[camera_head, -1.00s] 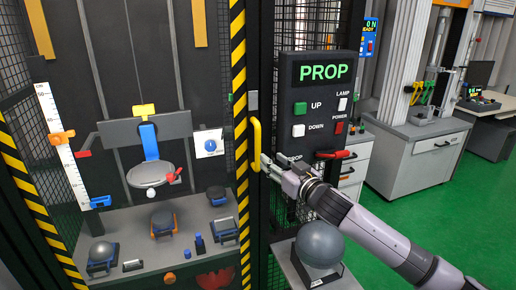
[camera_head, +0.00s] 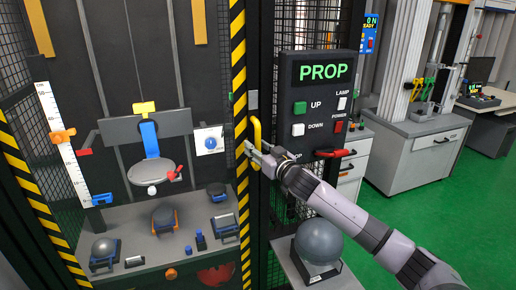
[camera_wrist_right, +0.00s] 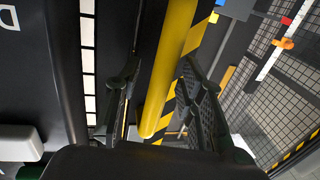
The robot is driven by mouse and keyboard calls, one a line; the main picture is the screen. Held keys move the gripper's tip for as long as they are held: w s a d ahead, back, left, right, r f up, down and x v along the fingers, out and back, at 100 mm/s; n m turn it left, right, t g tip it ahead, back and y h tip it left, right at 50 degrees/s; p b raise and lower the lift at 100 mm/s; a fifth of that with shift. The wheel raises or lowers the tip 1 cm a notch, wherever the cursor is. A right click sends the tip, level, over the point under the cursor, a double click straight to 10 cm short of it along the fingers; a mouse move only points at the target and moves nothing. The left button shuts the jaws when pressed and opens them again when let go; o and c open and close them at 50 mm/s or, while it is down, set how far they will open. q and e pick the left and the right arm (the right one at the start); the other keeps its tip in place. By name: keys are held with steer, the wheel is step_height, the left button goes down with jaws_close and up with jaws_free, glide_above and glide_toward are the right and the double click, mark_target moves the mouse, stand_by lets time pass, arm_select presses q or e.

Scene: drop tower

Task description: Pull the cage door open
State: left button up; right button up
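The cage door's yellow vertical handle (camera_head: 257,130) is mounted beside the yellow-and-black striped post (camera_head: 239,90). The door looks closed. My right gripper (camera_head: 253,152) is at the lower part of the handle. In the right wrist view the handle (camera_wrist_right: 168,65) runs between the two dark fingers of my right gripper (camera_wrist_right: 158,100). One finger is on each side, with a visible gap to the handle, so the gripper looks open around it. Whether either finger touches the handle is hard to tell. My left gripper is not in view.
A black control panel (camera_head: 318,98) reading PROP stands right of the handle, with a red lever (camera_head: 332,153) at its lower edge. A grey ball (camera_head: 318,243) rests on a stand below my right arm. Green floor (camera_head: 430,220) is open at the right.

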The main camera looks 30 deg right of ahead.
steer(key=shift+c, duration=0.2)
jaws_close()
stand_by(0.6)
